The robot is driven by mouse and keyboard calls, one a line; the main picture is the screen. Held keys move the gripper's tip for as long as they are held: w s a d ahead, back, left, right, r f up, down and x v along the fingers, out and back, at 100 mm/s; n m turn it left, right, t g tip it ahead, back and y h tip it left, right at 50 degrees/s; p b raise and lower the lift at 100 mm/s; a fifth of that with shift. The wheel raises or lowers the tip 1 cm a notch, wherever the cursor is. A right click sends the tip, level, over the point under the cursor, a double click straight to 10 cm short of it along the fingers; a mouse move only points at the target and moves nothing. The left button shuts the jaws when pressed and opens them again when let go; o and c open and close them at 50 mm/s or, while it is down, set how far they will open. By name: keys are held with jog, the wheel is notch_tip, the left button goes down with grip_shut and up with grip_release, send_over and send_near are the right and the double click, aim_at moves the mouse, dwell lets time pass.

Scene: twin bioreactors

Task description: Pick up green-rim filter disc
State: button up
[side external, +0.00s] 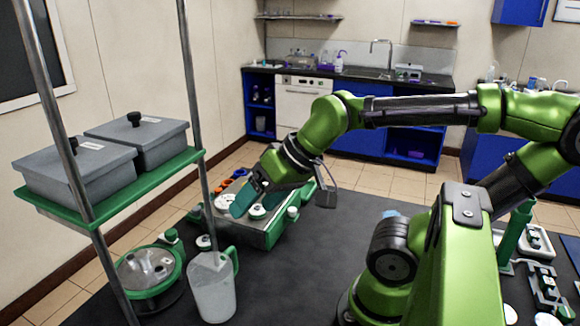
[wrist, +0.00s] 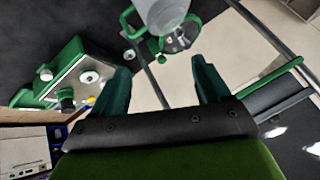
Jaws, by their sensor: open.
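A white round part (wrist: 89,77) on this unit also shows in the wrist view, left of my fingers. My gripper (side external: 256,202) has teal fingers and appears over or in front of the unit's top; its height above it is unclear. In the wrist view my gripper (wrist: 160,68) is open, with nothing between the fingers.
A translucent jug (side external: 213,286) with a green handle and a round green-rimmed vessel (side external: 148,268) stand left of the unit. A green shelf (side external: 150,188) on metal posts holds two grey lidded boxes (side external: 75,175). White discs and small fittings (side external: 545,285) lie at the right. Dark tabletop (side external: 320,255) is clear mid-front.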

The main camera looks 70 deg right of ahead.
jog(key=w+d+f+g+h, duration=0.15)
jog(key=w+d+g, duration=0.25)
jog(key=w+d, duration=0.55)
jog(key=n+g, duration=0.3)
jog(key=n, duration=0.1)
send_over(257, 207)
jog(key=shift+h, duration=0.25)
jog(key=f, duration=0.9)
jog(key=shift+s, duration=0.3)
jog(key=shift+w+f, duration=0.15)
jog(key=shift+f, duration=1.35)
jog(key=shift+w+f, duration=0.15)
jog(key=shift+f, duration=1.35)
jog(key=c, duration=1)
